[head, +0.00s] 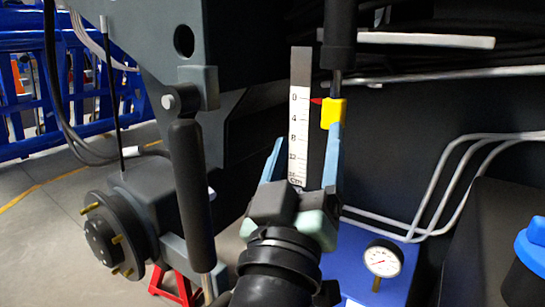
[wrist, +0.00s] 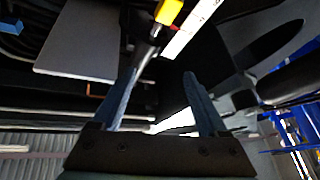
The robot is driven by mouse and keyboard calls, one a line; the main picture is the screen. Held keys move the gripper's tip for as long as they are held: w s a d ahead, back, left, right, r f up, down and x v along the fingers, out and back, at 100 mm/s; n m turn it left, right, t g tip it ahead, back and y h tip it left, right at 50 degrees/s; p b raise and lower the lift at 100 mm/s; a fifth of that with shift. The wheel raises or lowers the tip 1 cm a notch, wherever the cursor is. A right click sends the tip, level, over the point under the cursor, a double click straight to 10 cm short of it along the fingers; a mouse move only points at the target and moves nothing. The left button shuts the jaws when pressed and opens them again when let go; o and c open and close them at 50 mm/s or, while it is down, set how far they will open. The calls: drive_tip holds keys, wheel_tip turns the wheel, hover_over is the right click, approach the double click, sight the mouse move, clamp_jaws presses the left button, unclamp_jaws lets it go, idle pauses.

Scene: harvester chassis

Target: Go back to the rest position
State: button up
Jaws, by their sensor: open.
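My gripper (head: 306,145) reaches up in the middle of the head view, its two blue fingers spread apart with nothing held between them. It also shows in the wrist view (wrist: 160,80), open. A white scale strip (head: 299,120) stands upright behind the fingers in the head view. A yellow block (head: 334,113) with a red pointer near the scale's 0 sits on a dark vertical rod, just above the right fingertip. In the wrist view the yellow block (wrist: 168,11) is at the top, beside the scale (wrist: 195,25). Whether the right finger touches the block or rod, I cannot tell.
A dark cylinder (head: 190,195) and a wheel hub (head: 105,235) with brass studs are at left. A pressure gauge (head: 383,259) stands on a blue surface at lower right, near grey pipes (head: 450,165). Open floor (head: 40,240) lies far left.

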drive_tip(key=s+a+r+m+t+y, duration=0.1)
drive_tip(key=s+a+r+t+y, duration=0.15)
drive_tip(key=s+r, duration=0.45)
drive_tip(key=s+a+r+m+t+y, duration=0.1)
drive_tip(key=s+a+r+t+y, duration=0.2)
drive_tip(key=s+r, duration=0.45)
drive_tip(key=w+r+p, duration=0.1)
drive_tip(key=r+p, duration=1.8)
drive_tip(key=w+d+r+p, duration=0.1)
drive_tip(key=w+r+p, duration=0.1)
drive_tip(key=r+p, duration=1.7)
drive_tip(key=shift+w+d+r, duration=0.15)
drive_tip(key=shift+d+r, duration=0.1)
drive_tip(key=shift+r, duration=0.15)
